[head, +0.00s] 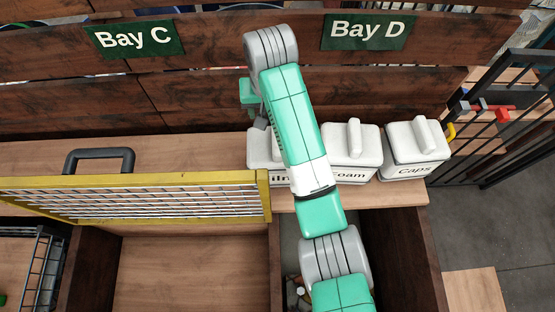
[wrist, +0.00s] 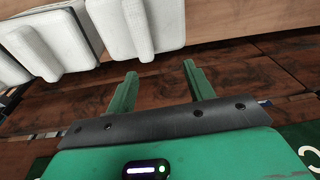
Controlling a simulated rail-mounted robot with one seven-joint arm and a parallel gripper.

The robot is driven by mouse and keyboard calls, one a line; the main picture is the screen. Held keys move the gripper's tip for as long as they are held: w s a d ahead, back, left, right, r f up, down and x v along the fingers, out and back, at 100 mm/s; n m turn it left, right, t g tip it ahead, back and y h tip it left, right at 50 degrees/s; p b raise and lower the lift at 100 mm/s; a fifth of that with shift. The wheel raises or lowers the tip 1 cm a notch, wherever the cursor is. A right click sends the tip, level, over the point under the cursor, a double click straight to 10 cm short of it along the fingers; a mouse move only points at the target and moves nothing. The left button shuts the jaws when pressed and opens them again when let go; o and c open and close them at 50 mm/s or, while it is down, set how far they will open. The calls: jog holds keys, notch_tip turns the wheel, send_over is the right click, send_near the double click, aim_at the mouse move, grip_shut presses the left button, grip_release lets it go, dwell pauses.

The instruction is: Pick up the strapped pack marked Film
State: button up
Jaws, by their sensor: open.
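The Film pack (head: 260,151) is a white block with a raised bar on top, leftmost of three on the wooden ledge. My arm covers part of it, so only "ilm" of its label shows. In the wrist view the nearest white pack (wrist: 143,25) matches its place; no label shows there. My gripper (wrist: 162,82) is open and empty, its two green fingers apart and pointing toward the ledge, short of this pack. In the head view my green hand shows behind the packs, near the plank wall, its fingers hidden.
The Foam pack (head: 352,151) and Caps pack (head: 414,148) stand to the right of Film. A yellow-framed mesh panel (head: 135,181) is at left. Bay C (head: 134,39) and Bay D (head: 369,31) signs hang on the plank wall. A dark rail fence (head: 515,119) stands at right.

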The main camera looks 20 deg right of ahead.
aim_at(277, 155)
jog(key=shift+m+g, duration=0.3)
jog(key=shift+g, duration=0.6)
jog(key=s+d+f, duration=0.2)
jog(key=shift+s+d+f, duration=0.1)
jog(key=shift+s+f, duration=0.15)
jog(key=shift+f, duration=0.15)
jog(key=f, duration=0.5)
jog(key=f+p, duration=0.1)
jog(key=f, duration=0.1)
jog(key=shift+w+a+f, duration=0.1)
jog(key=shift+a+f, duration=0.2)
jog(key=shift+f, duration=0.05)
grip_shut()
jog(key=shift+r, duration=0.1)
